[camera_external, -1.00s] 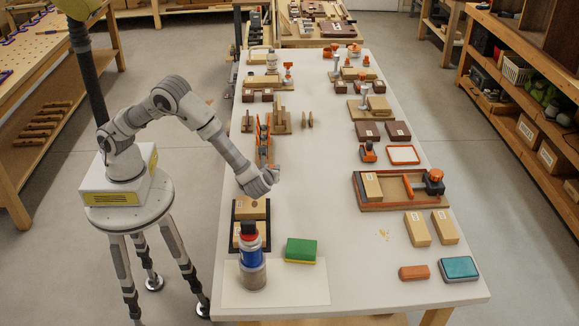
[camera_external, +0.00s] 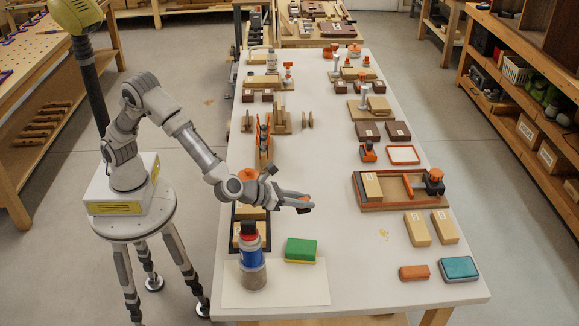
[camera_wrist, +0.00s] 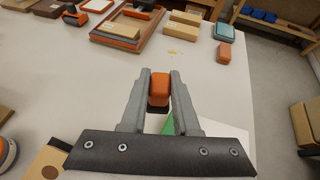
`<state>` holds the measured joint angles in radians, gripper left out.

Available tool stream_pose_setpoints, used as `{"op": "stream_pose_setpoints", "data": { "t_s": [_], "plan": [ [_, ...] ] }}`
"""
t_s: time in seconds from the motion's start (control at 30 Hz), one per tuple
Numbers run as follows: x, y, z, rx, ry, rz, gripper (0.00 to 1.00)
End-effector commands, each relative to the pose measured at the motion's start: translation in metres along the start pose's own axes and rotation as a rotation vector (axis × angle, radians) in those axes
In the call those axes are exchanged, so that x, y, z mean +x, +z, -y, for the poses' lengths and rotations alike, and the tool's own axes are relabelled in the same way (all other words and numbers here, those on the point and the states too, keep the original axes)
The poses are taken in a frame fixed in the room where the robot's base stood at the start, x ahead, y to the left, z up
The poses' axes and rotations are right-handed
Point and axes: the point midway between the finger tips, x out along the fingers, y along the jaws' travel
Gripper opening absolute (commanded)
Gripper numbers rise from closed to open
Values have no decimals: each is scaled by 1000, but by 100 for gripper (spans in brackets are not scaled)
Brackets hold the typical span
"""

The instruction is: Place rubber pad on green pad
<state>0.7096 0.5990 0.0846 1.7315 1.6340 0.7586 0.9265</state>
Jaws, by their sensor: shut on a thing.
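My gripper (camera_external: 306,204) is over the left half of the white bench, its fingers pointing right. In the wrist view my gripper (camera_wrist: 159,88) is shut on a small orange block with a dark underside (camera_wrist: 159,90), which I take as the rubber pad. It is held above the bench between the fingertips. The green pad (camera_external: 301,248), with a yellow lower layer, lies on the bench below and in front of the gripper. In the wrist view a sliver of green (camera_wrist: 168,127) shows below the held block, mostly hidden by the fingers.
An orange block (camera_external: 414,272) and a teal block (camera_external: 459,268) lie at the front right. The bench between is mostly clear.

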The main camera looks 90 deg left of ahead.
Motion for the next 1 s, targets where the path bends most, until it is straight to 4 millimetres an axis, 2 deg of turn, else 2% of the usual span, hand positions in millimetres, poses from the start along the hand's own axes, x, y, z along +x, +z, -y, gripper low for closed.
{"op": "stream_pose_setpoints", "data": {
  "t_s": [0.03, 0.13, 0.3, 0.5, 0.67, 0.9, 1.0],
  "plan": [
    [-4, -2, 13, 27, -62, 1, 0],
    [-12, -2, 33, 77, -159, 0, 0],
    [-17, -7, 47, 111, -231, -1, 0],
    [-3, -38, 48, 119, -240, -3, 0],
    [4, -51, 48, 116, -239, -2, 0],
    [20, -85, 48, 116, -238, -2, 0],
    [24, -92, 48, 115, -238, -2, 0]
  ]
}}
